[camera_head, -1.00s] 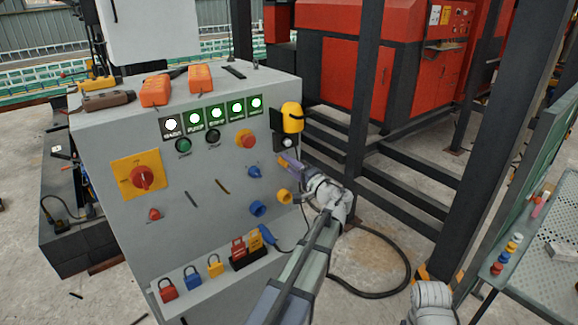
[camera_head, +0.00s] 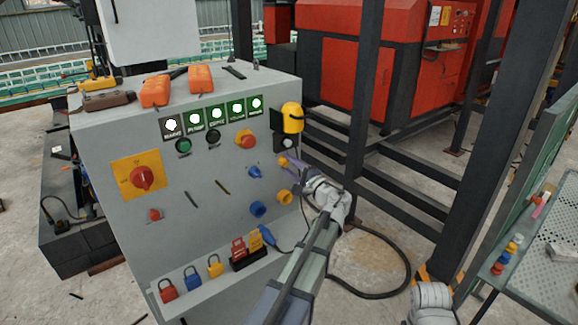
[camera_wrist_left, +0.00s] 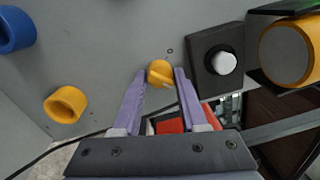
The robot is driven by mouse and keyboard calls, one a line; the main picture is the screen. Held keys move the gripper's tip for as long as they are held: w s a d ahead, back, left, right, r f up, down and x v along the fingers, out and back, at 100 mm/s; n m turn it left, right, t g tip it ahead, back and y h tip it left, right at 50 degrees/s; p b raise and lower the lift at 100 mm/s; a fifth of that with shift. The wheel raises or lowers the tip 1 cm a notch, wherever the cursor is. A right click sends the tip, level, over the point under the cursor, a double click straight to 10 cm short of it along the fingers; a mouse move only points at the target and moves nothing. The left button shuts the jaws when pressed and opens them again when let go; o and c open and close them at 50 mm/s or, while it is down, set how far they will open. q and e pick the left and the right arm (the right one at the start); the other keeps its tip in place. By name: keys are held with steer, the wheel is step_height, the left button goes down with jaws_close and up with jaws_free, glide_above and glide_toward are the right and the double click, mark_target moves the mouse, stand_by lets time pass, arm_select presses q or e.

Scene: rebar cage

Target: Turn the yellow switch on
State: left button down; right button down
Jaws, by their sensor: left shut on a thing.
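The yellow switch (camera_head: 283,162) is a small round knob with a raised grip bar on the right part of the grey panel front. It also shows in the left wrist view (camera_wrist_left: 160,73), with its bar tilted. My left gripper (camera_head: 289,161) reaches it from the lower right. In the wrist view the two purple fingers (camera_wrist_left: 162,77) stand either side of the knob, their tips at the panel, shut on it. My right gripper is not in view.
A black box with a white button (camera_wrist_left: 223,62) is close right of the fingers. A yellow lamp (camera_head: 292,117) sticks out above. A yellow socket (camera_head: 284,196) and blue socket (camera_head: 257,209) project below. A dark post (camera_head: 364,90) stands right of the panel.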

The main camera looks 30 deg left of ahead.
arm_select(q)
steer(key=shift+f, duration=0.1)
steer(key=shift+c, duration=2.4)
jaws_free()
steer(key=v, duration=0.8)
